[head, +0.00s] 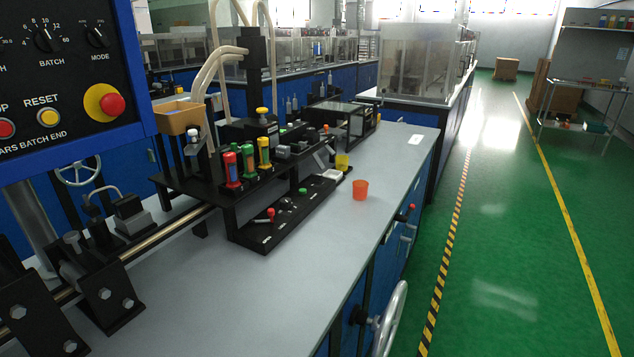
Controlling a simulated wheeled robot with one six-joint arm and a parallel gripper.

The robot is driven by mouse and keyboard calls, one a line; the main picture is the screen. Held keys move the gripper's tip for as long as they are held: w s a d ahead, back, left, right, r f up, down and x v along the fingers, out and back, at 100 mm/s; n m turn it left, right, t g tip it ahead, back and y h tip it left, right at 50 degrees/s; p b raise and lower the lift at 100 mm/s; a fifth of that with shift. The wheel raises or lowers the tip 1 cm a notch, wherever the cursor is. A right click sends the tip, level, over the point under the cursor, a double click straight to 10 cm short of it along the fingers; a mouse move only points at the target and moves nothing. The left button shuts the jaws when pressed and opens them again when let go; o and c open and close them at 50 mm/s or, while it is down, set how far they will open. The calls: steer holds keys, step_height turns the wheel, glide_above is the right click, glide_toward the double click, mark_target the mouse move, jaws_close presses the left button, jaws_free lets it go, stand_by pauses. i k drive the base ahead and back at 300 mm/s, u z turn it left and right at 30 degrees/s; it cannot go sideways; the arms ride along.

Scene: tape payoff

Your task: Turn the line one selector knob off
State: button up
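I cannot make out a label for line one in the head view. A blue-framed black control panel (62,78) at the upper left carries two black rotary knobs, the BATCH knob (47,40) and the MODE knob (97,37). A low black control box (285,216) on the bench has a red-tipped lever (270,215) and a green button (303,191). Its small labels are too small to read. My gripper is not in view.
The grey bench top (225,285) is clear in front. An orange cup (360,190) and a yellow cup (342,161) stand near the box. A handwheel (390,320) sticks out from the bench front. The green floor (510,230) at right is open.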

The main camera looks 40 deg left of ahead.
mark_target(285, 202)
steer(key=u, duration=0.6)
steer(key=i, duration=1.25)
steer(key=u, duration=0.8)
